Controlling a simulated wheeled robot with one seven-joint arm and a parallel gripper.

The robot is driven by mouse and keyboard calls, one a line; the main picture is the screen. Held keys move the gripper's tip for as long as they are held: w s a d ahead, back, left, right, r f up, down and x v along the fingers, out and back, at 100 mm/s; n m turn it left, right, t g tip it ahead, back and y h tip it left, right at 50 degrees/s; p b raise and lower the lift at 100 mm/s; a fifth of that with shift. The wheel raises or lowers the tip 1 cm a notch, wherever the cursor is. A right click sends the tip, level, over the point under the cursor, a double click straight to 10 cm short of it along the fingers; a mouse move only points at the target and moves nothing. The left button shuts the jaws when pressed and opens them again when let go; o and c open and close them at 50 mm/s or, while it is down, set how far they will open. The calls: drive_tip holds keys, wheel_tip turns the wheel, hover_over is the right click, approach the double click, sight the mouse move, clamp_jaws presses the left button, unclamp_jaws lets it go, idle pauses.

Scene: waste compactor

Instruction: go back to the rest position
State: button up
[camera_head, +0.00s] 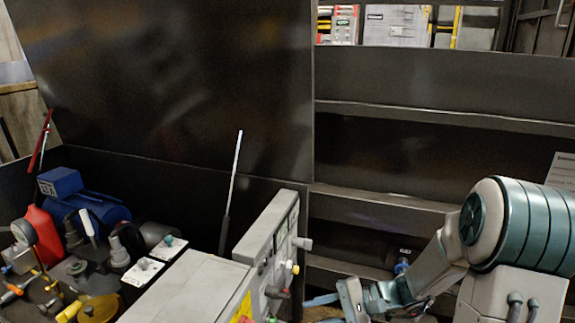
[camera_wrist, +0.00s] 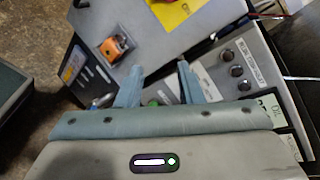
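My gripper (camera_wrist: 158,82) shows in the wrist view with its two blue-grey fingers apart and nothing between them. The fingers point at a grey control panel (camera_wrist: 225,50) with dark round knobs, and a green button (camera_wrist: 152,101) shows between the finger bases. I cannot tell whether the fingers touch the panel. In the head view my arm comes in from the right, bent low, with its end just right of the grey control box (camera_head: 276,250). The fingertips are hard to make out there.
An orange switch (camera_wrist: 115,47) and a yellow label (camera_wrist: 178,10) are on the grey housing. Left of the box is a cluttered pump unit with a blue motor (camera_head: 85,205) and a red container (camera_head: 43,235). A dark metal wall (camera_head: 170,80) stands behind. Brown floor (camera_wrist: 40,30) shows at left.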

drive_tip(key=s+d+r+n+h+p, duration=0.2)
drive_tip(key=s+r+h+p, duration=0.2)
drive_tip(key=r, duration=0.5)
drive_tip(key=s+d+r+n+t+h+p, duration=0.1)
drive_tip(key=s+d+r+n+h+p, duration=0.2)
drive_tip(key=s+r+h+p, duration=0.2)
drive_tip(key=s+d+r+n+t+h+p, duration=0.1)
drive_tip(key=s+d+r+n+h+p, duration=0.2)
drive_tip(key=r+p, duration=0.5)
wheel_tip(320, 180, up, 5)
drive_tip(key=shift+s+h+p, duration=0.4)
drive_tip(key=shift+s+h, duration=0.3)
drive_tip(key=shift+h, duration=0.3)
